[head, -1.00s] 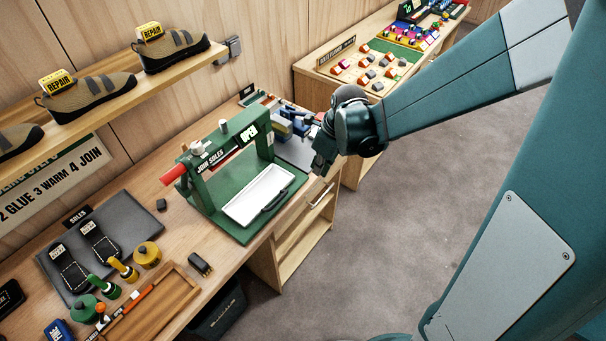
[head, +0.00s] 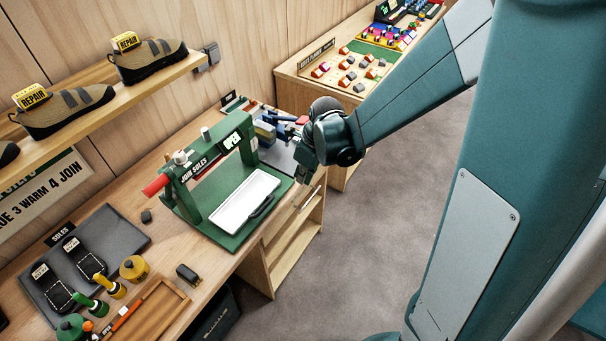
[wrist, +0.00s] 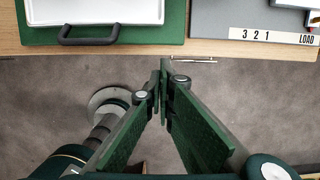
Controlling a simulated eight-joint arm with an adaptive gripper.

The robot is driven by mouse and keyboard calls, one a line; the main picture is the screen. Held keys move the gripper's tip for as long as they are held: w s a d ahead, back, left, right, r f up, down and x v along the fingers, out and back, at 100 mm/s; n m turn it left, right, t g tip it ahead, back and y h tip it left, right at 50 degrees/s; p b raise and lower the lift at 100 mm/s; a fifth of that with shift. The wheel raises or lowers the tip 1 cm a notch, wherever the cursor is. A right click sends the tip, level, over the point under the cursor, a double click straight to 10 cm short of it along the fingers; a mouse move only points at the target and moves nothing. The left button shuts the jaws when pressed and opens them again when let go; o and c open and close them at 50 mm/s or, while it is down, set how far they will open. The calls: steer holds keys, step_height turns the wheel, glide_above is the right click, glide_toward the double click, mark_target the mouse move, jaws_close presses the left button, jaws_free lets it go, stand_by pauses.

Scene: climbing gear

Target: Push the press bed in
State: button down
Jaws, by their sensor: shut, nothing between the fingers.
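The press is a green frame with a red handle (head: 157,185) and a sign reading JOIN SOLES, standing on the workbench in the head view. Its white press bed (head: 243,203) sticks out of the frame toward the bench's front edge. The bed has a dark handle (head: 261,206) on its front side. In the wrist view the bed (wrist: 95,10) and its handle (wrist: 90,35) show at the top left. My gripper (wrist: 163,75) is shut and empty, in front of the bench edge and to the right of the handle, apart from it.
A grey board (wrist: 240,20) marked LOAD lies right of the press. Soles on a dark mat (head: 120,235), brushes and a wooden tray (head: 165,310) lie to the left. A shelf (head: 110,92) with shoes hangs behind.

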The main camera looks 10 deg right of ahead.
mark_target(271, 176)
steer(key=shift+w+a+f, duration=0.65)
steer(key=shift+f, duration=0.45)
steer(key=shift+w+a+f, duration=0.65)
steer(key=shift+a+f, duration=0.05)
steer(key=shift+f, duration=0.35)
steer(key=shift+w+a+f, duration=0.65)
steer(key=shift+f, duration=0.45)
steer(key=shift+w+a, duration=0.1)
steer(key=w+a+b, duration=0.1)
steer(key=w+a, duration=0.1)
steer(key=w+a+b, duration=0.1)
steer(key=w+a, duration=0.2)
steer(key=shift+w+a, duration=0.2)
steer(key=shift+a, duration=0.05)
steer(key=shift+d, duration=0.1)
